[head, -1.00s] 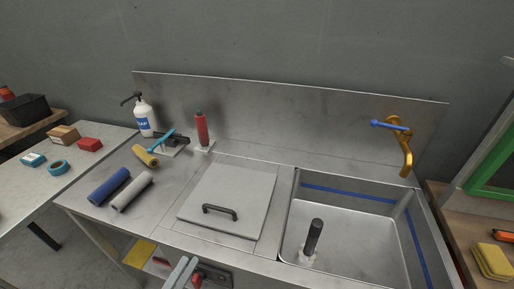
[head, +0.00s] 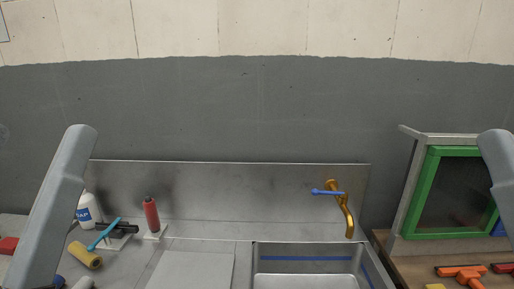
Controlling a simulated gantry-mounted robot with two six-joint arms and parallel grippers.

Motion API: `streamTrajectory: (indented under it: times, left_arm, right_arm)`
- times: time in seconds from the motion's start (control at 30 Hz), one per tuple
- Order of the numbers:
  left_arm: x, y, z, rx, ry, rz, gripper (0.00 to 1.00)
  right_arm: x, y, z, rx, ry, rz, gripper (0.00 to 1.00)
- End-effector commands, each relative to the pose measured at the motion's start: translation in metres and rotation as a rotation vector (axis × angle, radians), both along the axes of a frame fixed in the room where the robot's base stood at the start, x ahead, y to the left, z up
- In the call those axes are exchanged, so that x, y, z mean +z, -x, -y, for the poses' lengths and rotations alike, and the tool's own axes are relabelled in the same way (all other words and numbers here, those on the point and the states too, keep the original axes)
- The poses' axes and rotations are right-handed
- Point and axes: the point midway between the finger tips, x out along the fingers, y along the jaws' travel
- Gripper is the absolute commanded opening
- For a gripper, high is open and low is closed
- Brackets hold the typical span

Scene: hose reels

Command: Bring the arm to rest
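A grey link of my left arm (head: 62,205) rises at the left of the head view, in front of the counter's left end. A grey link of my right arm (head: 499,175) shows at the right edge, in front of the green-framed screen (head: 427,190). Both grippers are out of the picture, so I cannot see their fingers or whether they hold anything.
A steel sink (head: 305,266) with a brass tap (head: 346,214) and blue lever stands at centre right. A red bottle (head: 151,214), soap bottle (head: 85,212), yellow roller (head: 84,256) and blue-handled tool (head: 104,233) are on the left counter. Orange parts (head: 461,275) lie at right.

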Motion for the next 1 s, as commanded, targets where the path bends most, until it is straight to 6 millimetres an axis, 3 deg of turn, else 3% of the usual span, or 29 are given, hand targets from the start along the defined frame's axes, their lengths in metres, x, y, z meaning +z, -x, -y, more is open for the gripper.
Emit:
streamTrajectory:
  times: [0.03, 0.27, 0.6, 0.7, 0.83, 1.0]
  left_arm:
    - [0.048, 0.003, -0.001, 0.007, -0.003, 0.015, 1.00]
    - [0.140, 0.002, -0.001, 0.012, -0.005, 0.014, 1.00]
    - [0.308, 0.001, -0.002, 0.015, -0.006, 0.013, 1.00]
    - [0.348, 0.001, -0.002, 0.016, -0.006, 0.013, 1.00]
    - [0.376, 0.001, -0.002, 0.016, -0.006, 0.012, 1.00]
    - [0.381, 0.001, -0.002, 0.016, -0.006, 0.012, 1.00]
  right_arm:
    - [0.046, 0.001, 0.000, 0.000, 0.000, 0.003, 0.53]
    - [0.139, 0.001, 0.000, 0.000, 0.000, 0.006, 0.53]
    - [0.308, 0.001, 0.000, 0.000, 0.000, 0.006, 0.53]
    - [0.347, 0.001, 0.000, 0.000, 0.000, 0.006, 0.53]
    - [0.376, 0.001, 0.000, 0.000, 0.000, 0.006, 0.53]
    - [0.380, 0.001, 0.000, 0.000, 0.000, 0.005, 0.53]
